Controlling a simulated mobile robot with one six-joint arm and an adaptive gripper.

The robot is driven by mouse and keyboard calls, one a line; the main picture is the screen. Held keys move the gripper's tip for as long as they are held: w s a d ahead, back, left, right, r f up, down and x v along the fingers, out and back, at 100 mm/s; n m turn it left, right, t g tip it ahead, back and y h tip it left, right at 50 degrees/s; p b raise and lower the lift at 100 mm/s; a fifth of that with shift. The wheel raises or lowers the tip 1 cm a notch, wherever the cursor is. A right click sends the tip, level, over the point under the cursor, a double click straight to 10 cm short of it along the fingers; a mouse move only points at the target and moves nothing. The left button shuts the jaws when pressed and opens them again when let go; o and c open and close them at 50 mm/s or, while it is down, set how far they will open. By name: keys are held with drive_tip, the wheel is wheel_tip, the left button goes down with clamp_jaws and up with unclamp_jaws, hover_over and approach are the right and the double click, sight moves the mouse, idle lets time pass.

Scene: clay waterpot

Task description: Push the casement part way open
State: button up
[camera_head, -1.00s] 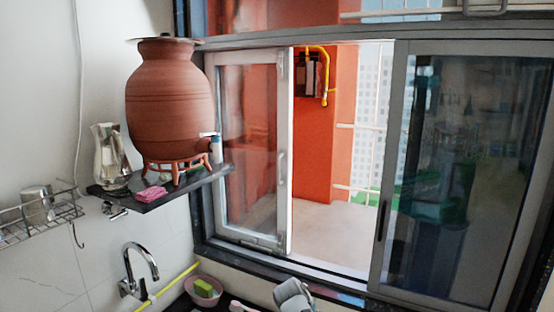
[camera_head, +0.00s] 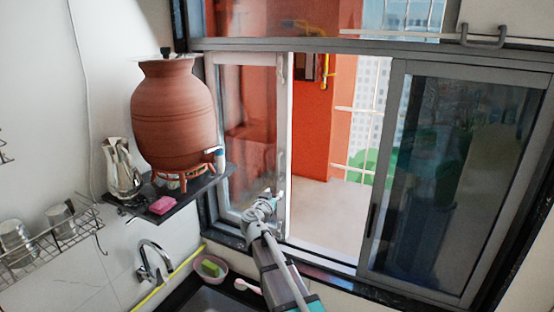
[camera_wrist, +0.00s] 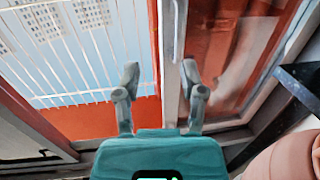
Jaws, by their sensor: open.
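The casement (camera_head: 284,110) is the pale-framed glass panel on the left of the window. A gap shows to its right, with the outside floor and orange wall beyond. My gripper (camera_head: 268,197) is in front of the casement's lower right part, near its free edge. In the wrist view my gripper (camera_wrist: 160,75) is open and empty. The casement's frame (camera_wrist: 170,45) runs up between the fingers, with the opening and bars on the left and glass on the right. I cannot tell whether a finger touches the frame.
The clay waterpot (camera_head: 174,115) stands on a dark shelf (camera_head: 207,186) left of the casement, with a metal jug (camera_head: 121,170) and pink sponge (camera_head: 163,205). The pot's side also shows in the wrist view (camera_wrist: 290,158). Below are a tap (camera_head: 155,258) and a bowl (camera_head: 211,268).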

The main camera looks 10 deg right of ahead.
sight(278, 177)
drive_tip(key=a+r, duration=0.1)
drive_tip(key=w+a+r+t, duration=0.1)
drive_tip(key=shift+w+r+y+p, duration=0.15)
drive_tip(key=shift+r+y+p, duration=0.15)
drive_tip(key=shift+p, duration=0.1)
drive_tip(key=x, duration=1.4)
drive_tip(key=shift+f, duration=0.1)
clamp_jaws()
idle(0.3)
